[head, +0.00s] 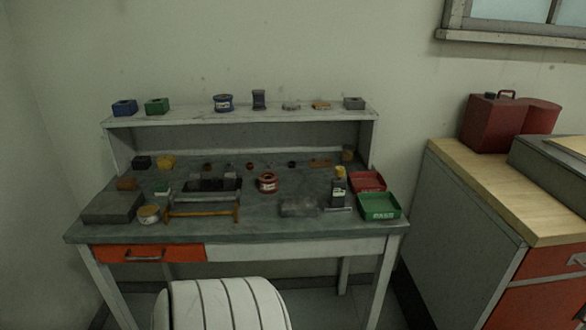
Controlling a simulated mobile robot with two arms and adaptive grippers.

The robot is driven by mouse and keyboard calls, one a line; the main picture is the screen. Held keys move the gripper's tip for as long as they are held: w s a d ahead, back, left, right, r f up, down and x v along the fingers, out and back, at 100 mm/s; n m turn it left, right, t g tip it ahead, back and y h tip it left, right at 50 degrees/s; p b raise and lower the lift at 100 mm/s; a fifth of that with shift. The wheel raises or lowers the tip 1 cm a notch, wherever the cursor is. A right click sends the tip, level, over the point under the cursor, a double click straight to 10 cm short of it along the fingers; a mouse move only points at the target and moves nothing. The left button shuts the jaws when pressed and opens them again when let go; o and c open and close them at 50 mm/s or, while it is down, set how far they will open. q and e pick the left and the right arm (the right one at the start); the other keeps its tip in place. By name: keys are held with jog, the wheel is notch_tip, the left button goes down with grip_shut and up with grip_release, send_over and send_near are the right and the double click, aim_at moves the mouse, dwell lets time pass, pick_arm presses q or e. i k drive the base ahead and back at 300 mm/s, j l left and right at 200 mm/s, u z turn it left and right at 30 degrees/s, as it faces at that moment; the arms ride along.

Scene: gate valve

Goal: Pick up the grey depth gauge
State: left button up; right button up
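A thin light-grey piece (339,209) lies flat on the workbench (262,217), right of the middle and close to the front. It may be the grey depth gauge, but it is too small to be sure. A dark upright block (338,190) with a yellow top stands just behind it. A flat grey block (299,206) lies to its left, and a green tray (379,206) is to its right. Neither of my grippers shows in the head view.
A red tray (368,181) sits behind the green one. A red spool (267,182), an orange-handled frame tool (203,212) and a large grey block (113,207) crowd the bench. A white ribbed seat back (226,304) stands in front. A wooden-topped cabinet (480,180) is at the right.

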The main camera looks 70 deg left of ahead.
aim_at(337, 203)
jog(key=u, duration=1.9)
